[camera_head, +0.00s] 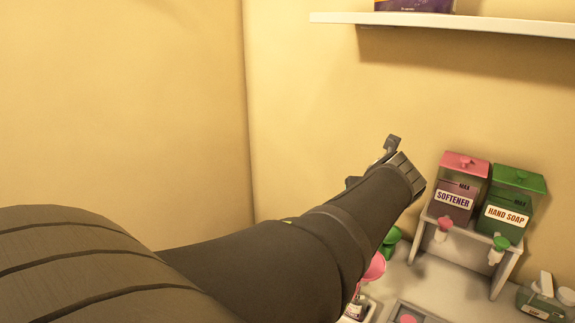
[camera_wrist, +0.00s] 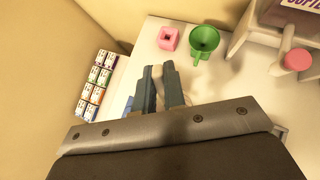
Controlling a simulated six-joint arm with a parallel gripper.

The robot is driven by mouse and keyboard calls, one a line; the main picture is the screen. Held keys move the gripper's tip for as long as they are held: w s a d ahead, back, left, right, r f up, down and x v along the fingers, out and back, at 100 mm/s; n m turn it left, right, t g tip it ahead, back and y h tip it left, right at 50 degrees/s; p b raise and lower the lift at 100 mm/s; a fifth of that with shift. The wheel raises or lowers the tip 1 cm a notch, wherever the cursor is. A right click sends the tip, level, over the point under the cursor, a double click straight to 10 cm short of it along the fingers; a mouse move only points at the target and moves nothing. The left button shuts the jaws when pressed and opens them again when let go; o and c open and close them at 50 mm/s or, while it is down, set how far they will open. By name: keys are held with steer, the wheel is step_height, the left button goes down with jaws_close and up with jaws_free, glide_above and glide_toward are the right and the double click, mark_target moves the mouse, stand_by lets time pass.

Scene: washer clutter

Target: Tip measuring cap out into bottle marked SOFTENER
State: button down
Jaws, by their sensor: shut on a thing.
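My gripper (camera_wrist: 165,72) is shut, its two dark fingers around a pale sliver (camera_wrist: 160,92) of what looks like the measuring cap. The cap's shape and contents are hidden. In the head view my gripper (camera_head: 391,143) is in the air, left of the dispensers, its fingertips partly hidden by my wrist. A small labelled bottle (camera_head: 354,308) stands low behind my arm, with a pink funnel (camera_head: 374,268) above it. Its label is too small to read. The word SOFTENER is readable on a pink-lidded dispenser (camera_head: 453,197) on a raised stand.
A green-lidded HAND SOAP dispenser (camera_head: 508,210) stands beside it; both have taps over the white worktop. A green funnel (camera_wrist: 204,40) and a pink square piece (camera_wrist: 168,38) lie ahead of my fingers. Several coloured boxes (camera_wrist: 95,80) are left. A wall shelf (camera_head: 460,23) is above.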

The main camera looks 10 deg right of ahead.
steer(key=shift+s, duration=0.15)
stand_by(0.3)
steer(key=shift+s+a+t+h, duration=0.2)
steer(key=shift+s+t+h, duration=0.35)
steer(key=shift+t, duration=0.75)
steer(key=shift+s, duration=0.2)
steer(key=shift+s+a+f+t, duration=0.1)
steer(key=shift+s+a+t, duration=0.1)
steer(key=shift+s+t, duration=0.65)
steer(key=shift+t, duration=0.35)
steer(key=shift+s+a+t+h, duration=0.15)
steer(key=shift+s+t+h, duration=0.1)
steer(key=shift+s+t, duration=0.3)
steer(key=shift+s+a+t+h, duration=0.2)
steer(key=shift+s+t, duration=0.2)
steer(key=shift+t, duration=0.25)
